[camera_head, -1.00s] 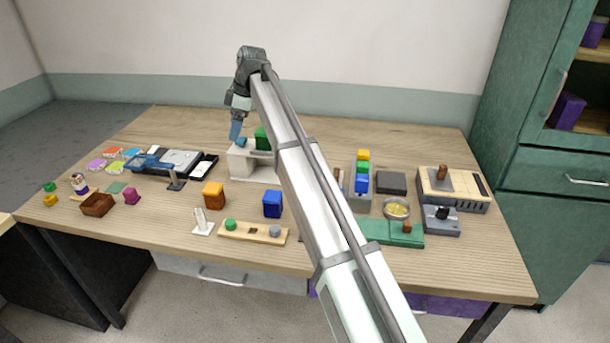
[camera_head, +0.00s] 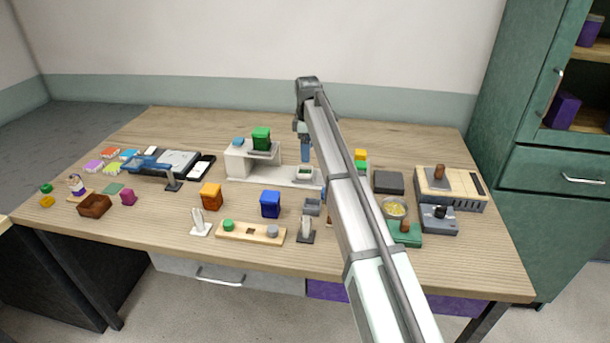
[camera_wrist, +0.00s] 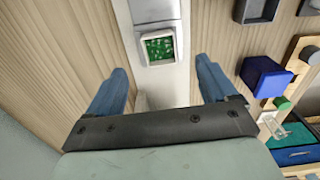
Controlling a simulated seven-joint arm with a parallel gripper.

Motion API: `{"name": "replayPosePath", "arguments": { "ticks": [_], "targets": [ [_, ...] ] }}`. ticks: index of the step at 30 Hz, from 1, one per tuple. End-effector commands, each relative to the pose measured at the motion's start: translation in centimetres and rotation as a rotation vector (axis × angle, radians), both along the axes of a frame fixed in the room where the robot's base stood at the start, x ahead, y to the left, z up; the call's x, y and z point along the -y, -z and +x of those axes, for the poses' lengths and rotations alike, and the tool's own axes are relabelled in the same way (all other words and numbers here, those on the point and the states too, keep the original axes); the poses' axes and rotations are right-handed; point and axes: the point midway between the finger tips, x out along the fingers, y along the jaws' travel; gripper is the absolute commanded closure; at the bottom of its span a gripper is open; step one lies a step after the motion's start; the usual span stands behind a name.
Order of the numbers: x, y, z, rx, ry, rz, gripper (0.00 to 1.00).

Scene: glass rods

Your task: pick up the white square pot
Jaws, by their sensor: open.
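The white square pot (camera_head: 310,181), with green filling on top, sits on the low right part of a white stand (camera_head: 270,181). In the wrist view the pot (camera_wrist: 147,57) is just ahead of the gap between the fingertips. My gripper (camera_head: 306,153) is open, its blue fingers above and slightly behind the pot in the head view. In the wrist view my gripper (camera_wrist: 162,68) has nothing between its fingers, which do not touch the pot.
A blue box (camera_head: 271,204), small grey tray (camera_head: 313,206) and wooden peg board (camera_head: 250,232) lie nearer the front.

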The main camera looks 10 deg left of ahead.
Motion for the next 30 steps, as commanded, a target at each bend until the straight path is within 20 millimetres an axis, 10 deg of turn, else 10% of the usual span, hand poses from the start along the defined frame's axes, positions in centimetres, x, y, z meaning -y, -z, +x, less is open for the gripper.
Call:
{"name": "replayPosePath", "arguments": {
  "ticks": [30],
  "targets": [
    [-0.3, 8.0, 0.1, 0.001, 0.0, 0.001, 0.15]
  ]
}}
